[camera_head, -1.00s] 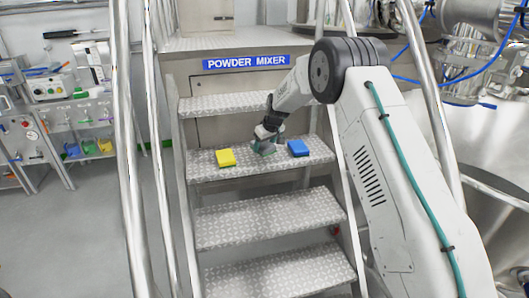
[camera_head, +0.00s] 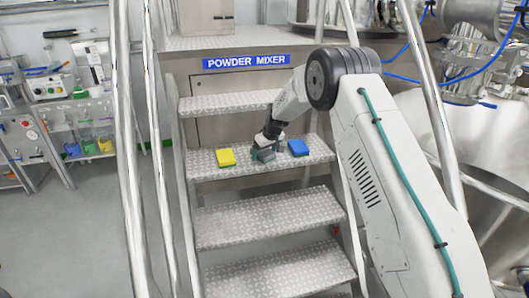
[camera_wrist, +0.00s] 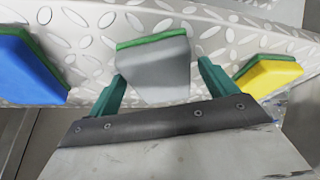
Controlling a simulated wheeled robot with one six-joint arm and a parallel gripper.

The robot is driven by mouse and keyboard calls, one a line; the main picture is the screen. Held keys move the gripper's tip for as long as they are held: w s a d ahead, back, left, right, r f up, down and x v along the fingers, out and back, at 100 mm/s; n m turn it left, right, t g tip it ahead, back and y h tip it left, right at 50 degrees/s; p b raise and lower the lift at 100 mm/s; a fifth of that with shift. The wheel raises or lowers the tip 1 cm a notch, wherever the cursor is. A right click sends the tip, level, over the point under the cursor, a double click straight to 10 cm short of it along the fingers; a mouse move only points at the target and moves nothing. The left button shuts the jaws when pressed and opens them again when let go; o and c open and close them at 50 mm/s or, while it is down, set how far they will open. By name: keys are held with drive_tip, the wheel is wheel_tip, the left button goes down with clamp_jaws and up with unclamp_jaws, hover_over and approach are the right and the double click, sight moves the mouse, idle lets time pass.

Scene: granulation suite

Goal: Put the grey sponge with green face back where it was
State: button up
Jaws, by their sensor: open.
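The grey sponge with green face (camera_wrist: 155,72) sits on a metal stair tread (camera_head: 205,172), between a yellow sponge and a blue sponge. In the head view the grey sponge (camera_head: 265,155) shows just below my gripper (camera_head: 262,150). In the wrist view my gripper (camera_wrist: 162,85) is open, with one green finger on each side of the grey sponge. A small gap shows between the sponge and the right finger; at the left finger I cannot tell whether they touch.
The blue sponge (camera_head: 298,147) lies to the right on the same tread and the yellow sponge (camera_head: 226,157) to the left. Metal handrails (camera_head: 128,150) flank the stairs. A tread above (camera_head: 225,104) overhangs behind. Shelves with coloured scoops (camera_head: 85,140) stand at the left.

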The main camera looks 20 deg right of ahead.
drive_tip(key=s+d+r, duration=0.1)
drive_tip(key=s+r, duration=0.6)
drive_tip(key=r, duration=0.4)
drive_tip(key=s+r, duration=0.8)
drive_tip(key=r, duration=0.3)
drive_tip(key=s+r+m+g, duration=0.1)
drive_tip(key=s+r, duration=0.3)
drive_tip(key=s, duration=0.5)
drive_tip(key=s+r+m, duration=0.1)
drive_tip(key=s+r, duration=0.3)
drive_tip(key=s, duration=0.5)
drive_tip(key=s+d+f+m+g+h, duration=0.1)
drive_tip(key=s, duration=1.3)
drive_tip(key=s+f+m, duration=0.1)
drive_tip(key=s+f, duration=0.1)
drive_tip(key=s, duration=1.2)
drive_tip(key=shift+s+d+f+g+h, duration=0.2)
drive_tip(key=shift+s+d+g+h, duration=0.15)
drive_tip(key=shift+s+g+h, duration=0.05)
